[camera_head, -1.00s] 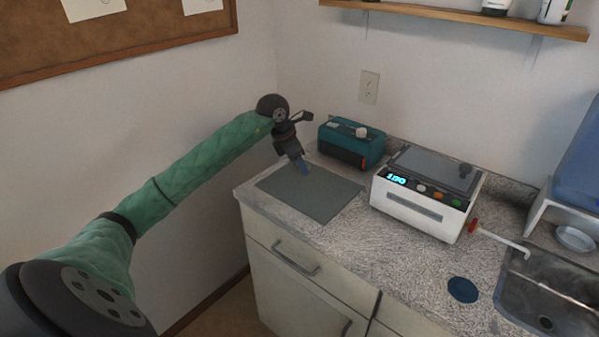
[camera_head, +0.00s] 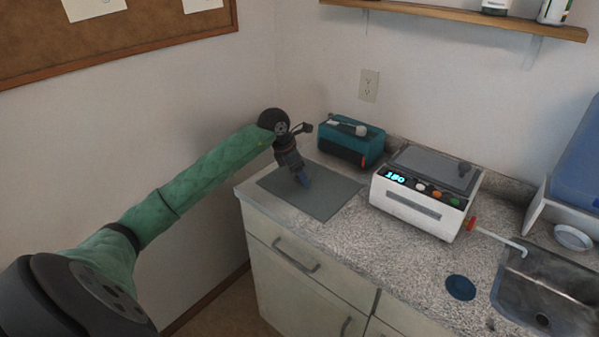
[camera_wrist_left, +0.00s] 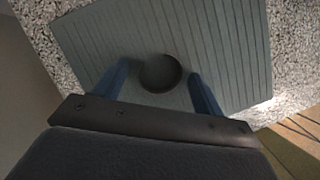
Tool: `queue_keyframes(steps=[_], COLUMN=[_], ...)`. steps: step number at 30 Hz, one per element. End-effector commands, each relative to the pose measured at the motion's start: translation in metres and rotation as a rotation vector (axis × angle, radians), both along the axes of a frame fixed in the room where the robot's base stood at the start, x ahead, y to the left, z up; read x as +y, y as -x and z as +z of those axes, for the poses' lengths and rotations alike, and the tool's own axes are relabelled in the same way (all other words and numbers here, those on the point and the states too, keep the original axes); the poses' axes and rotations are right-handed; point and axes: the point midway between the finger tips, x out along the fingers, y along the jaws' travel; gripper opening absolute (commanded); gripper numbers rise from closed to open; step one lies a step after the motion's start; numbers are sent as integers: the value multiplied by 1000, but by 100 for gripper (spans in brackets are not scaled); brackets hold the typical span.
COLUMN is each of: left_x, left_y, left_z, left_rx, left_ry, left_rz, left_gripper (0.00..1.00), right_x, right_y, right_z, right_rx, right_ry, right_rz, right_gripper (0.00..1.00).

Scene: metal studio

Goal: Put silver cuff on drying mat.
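The drying mat (camera_head: 325,203) is a dark grey ribbed sheet at the left end of the counter; it also fills much of the left wrist view (camera_wrist_left: 235,50). A dark round ring, apparently the silver cuff (camera_wrist_left: 160,88), lies on the mat in the left wrist view. I cannot make it out in the head view. My left gripper (camera_head: 306,184) points down over the mat. Its blue fingers (camera_wrist_left: 160,77) are spread on either side of the cuff, with a visible gap at each side. My right gripper is not in view.
A teal box (camera_head: 352,142) stands behind the mat. A white bath device (camera_head: 425,205) with a grey lid stands to the right. Further right are a blue disc (camera_head: 460,287) and a sink (camera_head: 550,295). Speckled counter in front is clear.

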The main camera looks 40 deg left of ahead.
Motion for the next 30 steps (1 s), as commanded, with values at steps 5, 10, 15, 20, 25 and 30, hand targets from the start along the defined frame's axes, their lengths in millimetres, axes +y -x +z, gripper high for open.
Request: queue_keyframes(steps=[5,10,15,20,25,30], left_x=[0,0,6,11,17,23], left_y=[0,0,6,13,22,30], left_z=[0,4,19,41,68,92], left_rx=[0,-1,-2,-3,-3,-2], left_ry=[0,1,-3,-2,-3,-3], left_rz=[0,0,2,0,0,0], left_gripper=[70,70,70,70,70,70], right_x=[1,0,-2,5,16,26], right_y=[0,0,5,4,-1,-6], right_z=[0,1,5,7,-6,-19], right_rx=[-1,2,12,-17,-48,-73], right_ry=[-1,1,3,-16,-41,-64], right_rz=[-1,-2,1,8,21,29], right_gripper=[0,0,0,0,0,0])
